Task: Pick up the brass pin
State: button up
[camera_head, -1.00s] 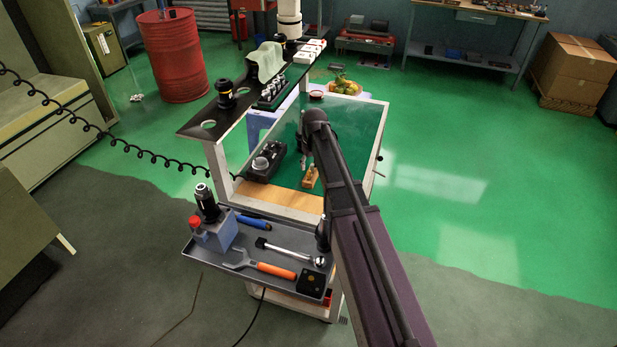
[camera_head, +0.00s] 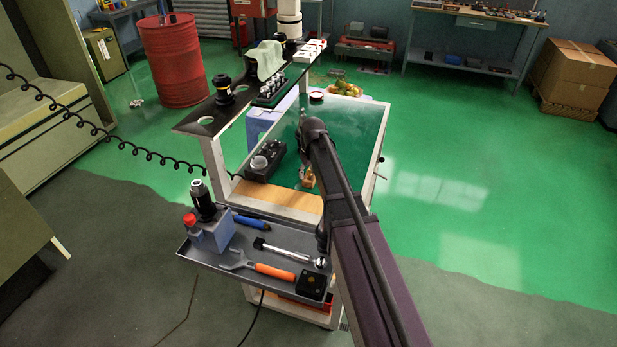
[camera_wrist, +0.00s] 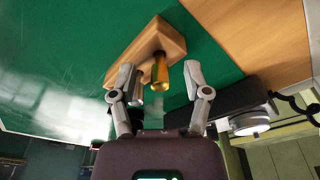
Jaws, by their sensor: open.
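In the wrist view the brass pin (camera_wrist: 160,73) sticks out of a small wooden block (camera_wrist: 146,46). A silver-grey pin (camera_wrist: 137,90) sticks out of the same block beside it, close to the left finger. My gripper (camera_wrist: 159,78) is open, with one finger on each side of the brass pin. The right finger is apart from the brass pin. Whether the left finger touches the silver pin I cannot tell. In the head view the wooden block (camera_head: 309,182) is small on the green mat, partly covered by my gripper, and the pins are too small to make out.
A black device with a round grey knob (camera_head: 259,163) stands left of the block and also shows in the wrist view (camera_wrist: 249,122). A raised black shelf (camera_head: 208,119) stands to the left. A grey tool tray (camera_head: 215,256) hangs at the cart's front. The mat's right part is clear.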

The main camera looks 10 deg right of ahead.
aim_at(309, 170)
jog(key=shift+c, duration=0.2)
grip_shut()
jog(key=shift+r, duration=0.1)
dwell(0.5)
notch_tip(309, 170, up, 4)
jog(key=p, duration=0.4)
jog(key=s+p, duration=0.1)
jog(key=s, duration=1.5)
jog(key=shift+r, duration=0.4)
jog(key=shift+d, duration=0.1)
